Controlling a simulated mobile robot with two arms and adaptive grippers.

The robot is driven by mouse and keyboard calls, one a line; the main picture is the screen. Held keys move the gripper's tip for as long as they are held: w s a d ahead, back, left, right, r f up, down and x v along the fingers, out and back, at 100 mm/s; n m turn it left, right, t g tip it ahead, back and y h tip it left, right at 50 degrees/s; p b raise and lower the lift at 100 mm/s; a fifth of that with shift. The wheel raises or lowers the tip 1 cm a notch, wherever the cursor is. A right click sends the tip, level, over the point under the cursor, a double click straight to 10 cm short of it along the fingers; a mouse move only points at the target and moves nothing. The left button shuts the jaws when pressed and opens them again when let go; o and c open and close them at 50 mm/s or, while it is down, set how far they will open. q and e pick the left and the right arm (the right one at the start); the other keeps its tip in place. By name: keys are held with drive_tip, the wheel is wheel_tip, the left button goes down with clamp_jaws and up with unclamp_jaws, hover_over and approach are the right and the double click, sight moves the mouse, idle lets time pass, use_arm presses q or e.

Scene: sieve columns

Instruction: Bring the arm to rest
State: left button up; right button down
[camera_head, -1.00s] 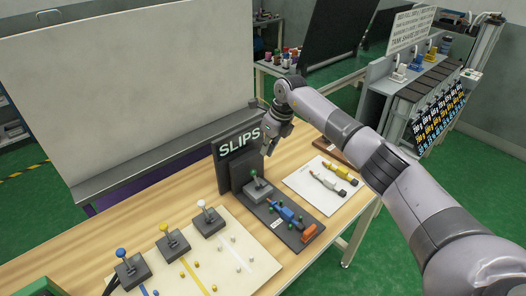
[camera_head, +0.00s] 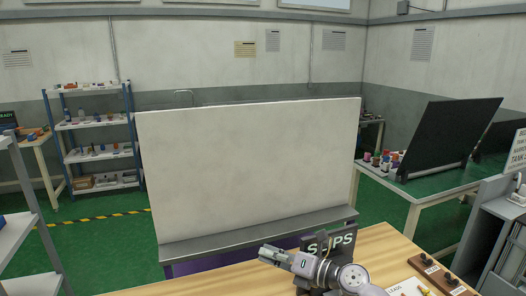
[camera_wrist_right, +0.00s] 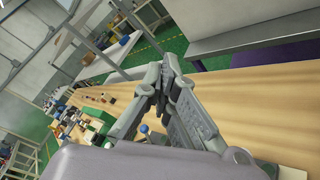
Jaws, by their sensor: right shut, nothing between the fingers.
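My right gripper (camera_head: 265,253) shows low in the head view, in front of the dark SLIPS stand (camera_head: 333,240) and over the wooden table (camera_head: 385,248). Its fingers point to the left, and it is shut with nothing held. The right wrist and forearm run off the bottom edge of the head view and cover part of the stand. In the right wrist view the gripper (camera_wrist_right: 163,82) has its fingers together above the wooden tabletop. A blue-knobbed lever (camera_wrist_right: 144,129) shows just below the fingers. My left gripper is in no view.
A large pale board (camera_head: 250,165) stands behind the table on a grey ledge (camera_head: 255,233). A brown block with dark knobs (camera_head: 440,272) lies at the lower right. A shelf rack (camera_head: 100,150) stands far left, a green-topped table (camera_head: 420,182) at right. Space above the gripper is clear.

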drive_tip(key=s+d+m+t+h, duration=0.3)
drive_tip(key=d+m+t+h, duration=0.25)
drive_tip(key=m, duration=0.65)
drive_tip(key=s+d+m+t+h, duration=0.35)
drive_tip(key=d+m+h, duration=0.3)
drive_tip(key=m, duration=0.45)
drive_tip(key=s+d+f+m+g+h, duration=0.4)
drive_tip(key=s+d+f+m, duration=0.25)
drive_tip(key=f, duration=0.25)
drive_tip(key=s+f+m+g+y, duration=0.1)
drive_tip(key=s+f+m+g, duration=0.3)
drive_tip(key=s, duration=0.9)
drive_tip(key=s+f+m+g+y, duration=0.15)
drive_tip(key=s+f+g, duration=0.45)
drive_tip(key=s, duration=0.8)
wheel_tip(320, 180, down, 27)
drive_tip(key=s+g, duration=0.2)
drive_tip(key=s+d+f+g, duration=0.1)
drive_tip(key=s+d+f, duration=0.2)
drive_tip(key=s+f, duration=1.2)
drive_tip(key=shift+s, duration=0.35)
